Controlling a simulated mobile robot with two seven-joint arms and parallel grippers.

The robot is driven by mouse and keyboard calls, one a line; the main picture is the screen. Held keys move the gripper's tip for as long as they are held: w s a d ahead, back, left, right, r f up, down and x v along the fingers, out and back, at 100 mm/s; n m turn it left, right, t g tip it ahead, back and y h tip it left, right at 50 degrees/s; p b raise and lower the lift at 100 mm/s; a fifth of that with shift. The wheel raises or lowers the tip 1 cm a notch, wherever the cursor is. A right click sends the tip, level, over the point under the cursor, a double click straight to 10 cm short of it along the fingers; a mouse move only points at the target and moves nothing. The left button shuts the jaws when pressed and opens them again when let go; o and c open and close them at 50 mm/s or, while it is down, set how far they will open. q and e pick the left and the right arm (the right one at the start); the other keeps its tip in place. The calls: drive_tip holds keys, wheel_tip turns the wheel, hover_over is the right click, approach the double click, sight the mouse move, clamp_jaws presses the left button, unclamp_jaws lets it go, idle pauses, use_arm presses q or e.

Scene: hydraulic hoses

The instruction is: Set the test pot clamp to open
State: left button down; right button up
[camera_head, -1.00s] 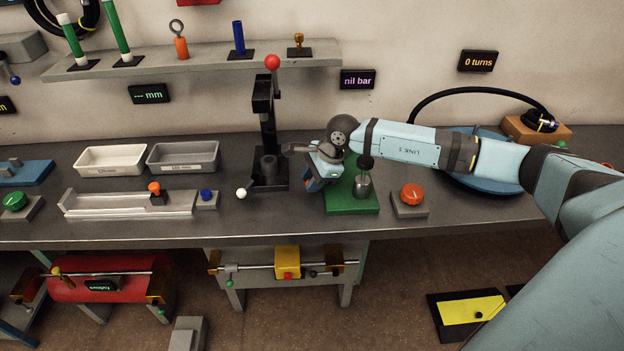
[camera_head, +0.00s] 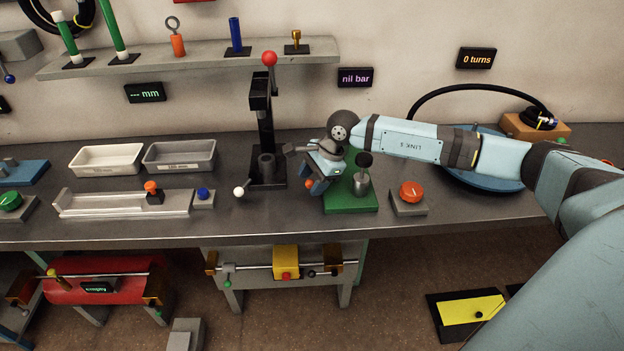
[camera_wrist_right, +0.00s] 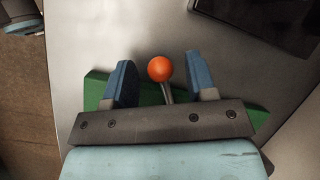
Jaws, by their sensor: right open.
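The test pot, a small metal cylinder with a black knob (camera_head: 365,160), stands on a green base plate (camera_head: 350,206) on the bench. An orange ball (camera_head: 309,183) shows at the left side of this plate. In the right wrist view the orange ball (camera_wrist_right: 159,68) tops a thin grey lever, with the green plate (camera_wrist_right: 152,93) behind. My right gripper (camera_head: 315,187) points down there. In the wrist view its blue fingers (camera_wrist_right: 162,78) are open, one on each side of the ball, with gaps on both sides. The lever's lower end is hidden by the gripper. My left gripper is out of view.
A black press with a red-ball handle (camera_head: 269,59) stands just left of my right gripper. A red button box (camera_head: 411,192) is to the right of the green plate. Two trays (camera_head: 180,156) and a grey measuring channel (camera_head: 110,204) lie further left. The bench's front edge is close.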

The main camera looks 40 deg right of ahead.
drive_tip(key=v, duration=1.3)
drive_tip(key=shift+r, duration=0.4)
